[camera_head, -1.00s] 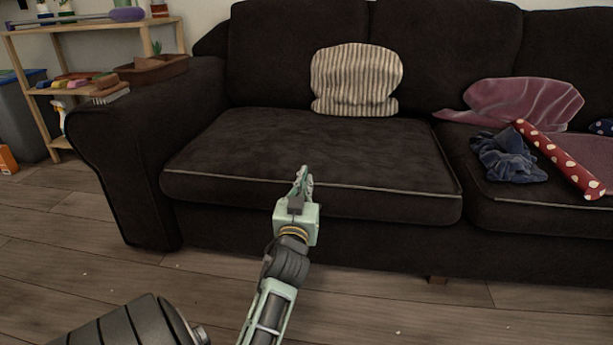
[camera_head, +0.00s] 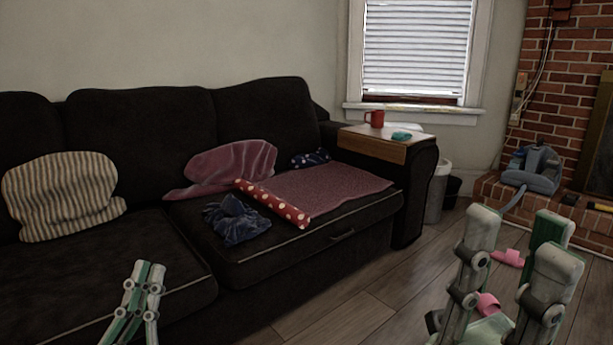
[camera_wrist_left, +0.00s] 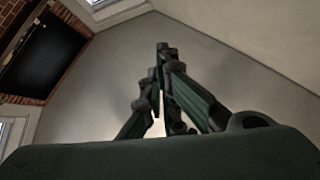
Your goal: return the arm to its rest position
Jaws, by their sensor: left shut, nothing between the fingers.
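My left gripper (camera_head: 147,275) is at the lower left of the head view, pointing up in front of the dark sofa. Its fingers are together with nothing between them. The left wrist view shows its fingertips meeting (camera_wrist_left: 163,52) against a bare wall and ceiling. My right gripper (camera_head: 519,240) is at the lower right of the head view, pointing up. Its fingers are spread wide apart, and no object shows held between them. Most of both arms is out of view.
A dark sofa (camera_head: 130,245) holds a striped pillow (camera_head: 55,195), a blue cloth (camera_head: 236,219) and a red dotted roll (camera_head: 275,203). A wooden tray (camera_head: 375,146) with a red mug (camera_head: 375,118) is on its armrest. Pink slippers (camera_head: 507,257) lie near the brick hearth (camera_head: 590,217).

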